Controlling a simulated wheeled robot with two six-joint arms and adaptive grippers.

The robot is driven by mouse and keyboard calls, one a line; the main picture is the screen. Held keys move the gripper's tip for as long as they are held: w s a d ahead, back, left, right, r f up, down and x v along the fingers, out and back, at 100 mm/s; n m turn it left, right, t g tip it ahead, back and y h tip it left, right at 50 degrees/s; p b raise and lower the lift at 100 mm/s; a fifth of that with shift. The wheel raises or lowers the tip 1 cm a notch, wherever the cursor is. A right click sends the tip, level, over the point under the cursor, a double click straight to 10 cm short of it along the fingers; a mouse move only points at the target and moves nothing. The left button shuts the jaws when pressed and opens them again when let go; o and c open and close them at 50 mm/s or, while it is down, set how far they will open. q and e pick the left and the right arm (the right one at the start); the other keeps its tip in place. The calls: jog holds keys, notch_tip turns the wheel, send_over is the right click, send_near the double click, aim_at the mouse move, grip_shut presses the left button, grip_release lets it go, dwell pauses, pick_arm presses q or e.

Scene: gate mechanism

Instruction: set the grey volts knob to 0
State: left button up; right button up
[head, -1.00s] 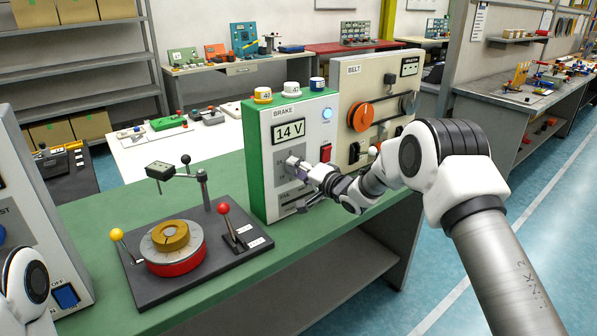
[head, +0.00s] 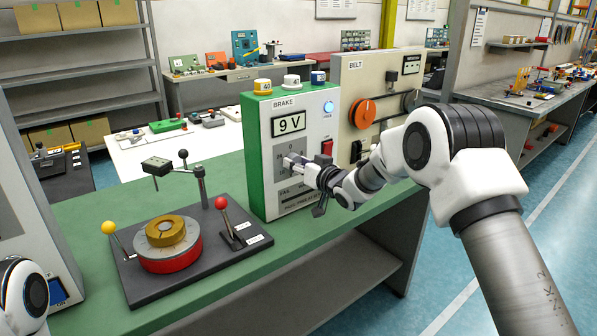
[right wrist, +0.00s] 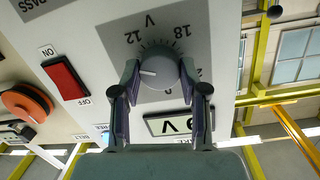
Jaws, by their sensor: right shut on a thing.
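The grey volts knob (right wrist: 160,74) sits on the grey dial plate of the BRAKE box (head: 311,203). My right gripper (right wrist: 160,84) is shut on it, one finger on each side. The wrist view is upside down; the knob's white pointer line points left there, past the 12 mark. The 18 and 12 marks show, while lower marks are partly hidden by the fingers. In the head view my right gripper (head: 294,162) covers most of the knob. My left gripper is out of view.
A red ON/OFF switch (head: 327,148) is right of the dial. The BELT box (head: 382,68) with an orange knob (head: 362,113) stands close on the right. A black base with a red-and-gold disc (head: 168,250) and levers stands left on the green bench (head: 85,215).

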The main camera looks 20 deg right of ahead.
jog(key=shift+f+n+t+b, duration=0.1)
jog(key=shift+n+t+b, duration=0.5)
jog(key=shift+n+b, duration=5.05)
jog(key=shift+f+n+t+b, duration=0.1)
jog(key=shift+n+t+b, duration=0.5)
jog(key=shift+n+b, duration=5.05)
jog(key=o, duration=1.1)
jog(key=shift+a, duration=0.1)
jog(key=shift+o, duration=0.2)
jog(key=v, duration=1.2)
